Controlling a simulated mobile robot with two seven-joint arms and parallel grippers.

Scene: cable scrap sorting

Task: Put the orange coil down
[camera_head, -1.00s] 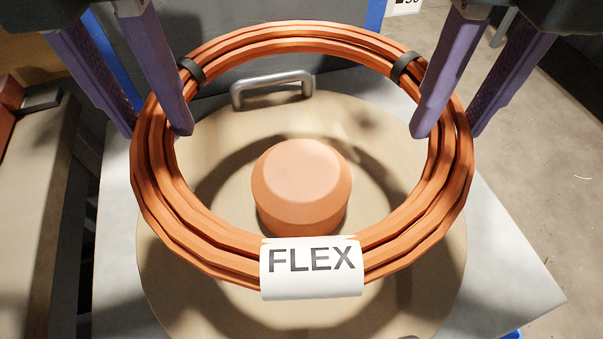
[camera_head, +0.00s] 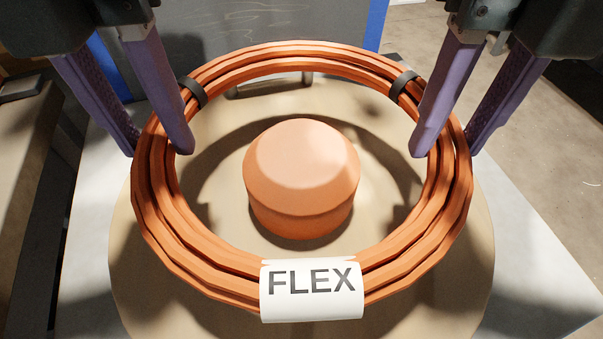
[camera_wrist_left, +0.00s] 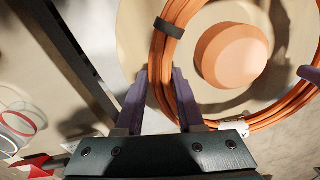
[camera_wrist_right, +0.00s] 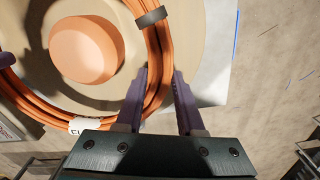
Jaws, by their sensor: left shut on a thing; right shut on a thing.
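The orange coil (camera_head: 215,249) has a white FLEX label (camera_head: 311,290) at its front and two black ties at its back. It hangs level above a round wooden disc (camera_head: 469,250) with an orange hub (camera_head: 301,178) at its middle. The hub shows inside the ring, apart from it. My left gripper (camera_head: 158,148) is shut on the coil's left side, seen also in the left wrist view (camera_wrist_left: 157,100). My right gripper (camera_head: 446,150) is shut on the coil's right side, seen also in the right wrist view (camera_wrist_right: 160,98). The coil's shadow falls on the disc.
The disc lies on a pale grey table top (camera_head: 539,265). A metal handle (camera_head: 250,91) shows behind the hub, partly hidden by the coil. A dark grey panel (camera_head: 270,25) stands at the back. A bench edge is at the far left.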

